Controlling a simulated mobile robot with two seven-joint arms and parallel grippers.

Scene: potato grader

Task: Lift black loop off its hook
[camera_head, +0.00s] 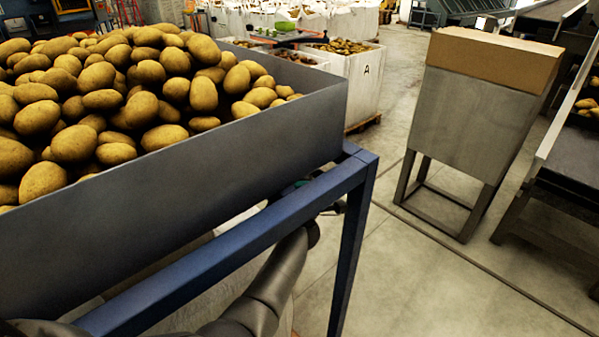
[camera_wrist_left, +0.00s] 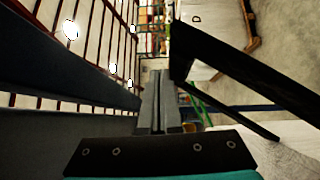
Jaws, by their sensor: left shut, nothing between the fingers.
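I cannot make out the black loop or its hook in either view. My left gripper (camera_wrist_left: 158,88) shows in the left wrist view with its two grey fingers side by side, shut and empty. In the head view my left arm comes in from the bottom left and passes below the blue frame (camera_head: 358,185) of the potato bin. The gripper itself is mostly hidden there behind the frame's beam. My right gripper is not in view.
The grey bin (camera_head: 215,165) heaped with potatoes (camera_head: 150,85) fills the left. A grey stand with a brown top (camera_head: 490,60) is at the right, beside a conveyor (camera_head: 575,150). The floor between is clear.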

